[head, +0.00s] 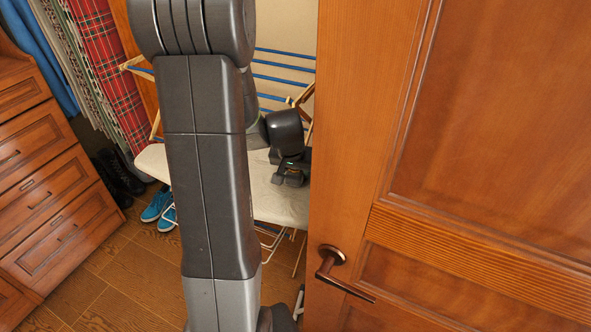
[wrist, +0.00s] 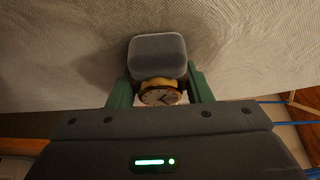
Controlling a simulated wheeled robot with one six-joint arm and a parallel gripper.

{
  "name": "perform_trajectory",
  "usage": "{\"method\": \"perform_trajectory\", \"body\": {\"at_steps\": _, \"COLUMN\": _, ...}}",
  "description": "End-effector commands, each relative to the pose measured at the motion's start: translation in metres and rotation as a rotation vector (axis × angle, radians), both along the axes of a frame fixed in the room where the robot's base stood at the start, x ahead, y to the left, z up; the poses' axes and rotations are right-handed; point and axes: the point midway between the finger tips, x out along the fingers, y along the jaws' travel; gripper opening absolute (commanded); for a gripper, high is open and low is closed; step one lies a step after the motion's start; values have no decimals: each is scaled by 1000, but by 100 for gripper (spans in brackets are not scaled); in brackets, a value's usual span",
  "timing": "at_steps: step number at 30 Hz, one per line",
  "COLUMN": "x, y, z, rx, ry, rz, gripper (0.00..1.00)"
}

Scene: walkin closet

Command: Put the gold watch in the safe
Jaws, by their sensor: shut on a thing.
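The gold watch (wrist: 160,94) sits between the two green fingers of my gripper (wrist: 162,84) in the wrist view, with its round dial facing the camera. My gripper is shut on it. A grey rounded block (wrist: 158,55) shows just beyond the watch; I cannot tell whether it is joined to the watch. In the head view my gripper (head: 291,177) is over the pale ironing board (head: 280,205); the watch cannot be made out there. The gap between gripper and board is hard to judge. No safe is visible in either view.
A wooden door (head: 400,150) with a dark handle (head: 335,270) fills the right side. A drying rack (head: 285,75) stands behind the board. Wooden drawers (head: 50,185), hanging clothes (head: 105,70), dark boots (head: 118,175) and blue shoes (head: 158,205) are at left. Some floor (head: 105,265) is clear.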

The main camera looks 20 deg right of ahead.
Motion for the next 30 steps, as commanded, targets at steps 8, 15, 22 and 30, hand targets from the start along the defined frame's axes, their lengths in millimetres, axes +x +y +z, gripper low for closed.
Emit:
{"method": "perform_trajectory", "body": {"at_steps": 8, "x": 0, "y": 0, "z": -1, "rx": 0, "ry": 0, "rz": 0, "gripper": 67}}
{"method": "perform_trajectory", "body": {"at_steps": 15, "x": 0, "y": 0, "z": 3, "rx": 0, "ry": 0, "rz": 0, "gripper": 67}}
{"method": "perform_trajectory", "body": {"at_steps": 22, "x": -7, "y": 6, "z": 28, "rx": -2, "ry": -4, "rz": 0, "gripper": 67}}
{"method": "perform_trajectory", "body": {"at_steps": 30, "x": -21, "y": 18, "z": 73, "rx": -2, "ry": -6, "rz": 1, "gripper": 67}}
